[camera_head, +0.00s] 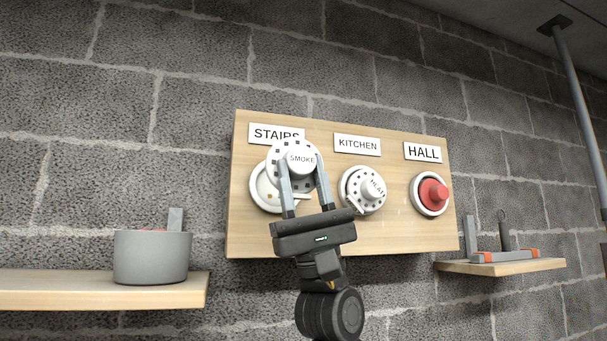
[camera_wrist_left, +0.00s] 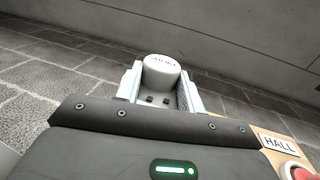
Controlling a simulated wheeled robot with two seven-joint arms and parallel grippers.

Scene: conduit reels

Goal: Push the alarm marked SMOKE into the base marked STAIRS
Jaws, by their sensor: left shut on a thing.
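The white alarm marked SMOKE (camera_head: 287,155) is a round disc with a raised hub and small dark slots. My left gripper (camera_head: 303,164) is shut on its hub; the alarm also shows between the fingers in the left wrist view (camera_wrist_left: 161,77). The round white base (camera_head: 263,192) under the STAIRS label (camera_head: 272,134) sits on the wooden board. The alarm overlaps the base's upper right and part of the label in the head view, so part of the base is hidden. I cannot tell whether alarm and base touch. My right gripper is not in view.
On the wooden board (camera_head: 405,234), a white HEAT alarm (camera_head: 372,188) sits under KITCHEN and a red-centred unit (camera_head: 432,194) under HALL. A grey pot (camera_head: 152,256) stands on the left shelf (camera_head: 100,291). The right shelf (camera_head: 505,267) holds a grey and orange tool.

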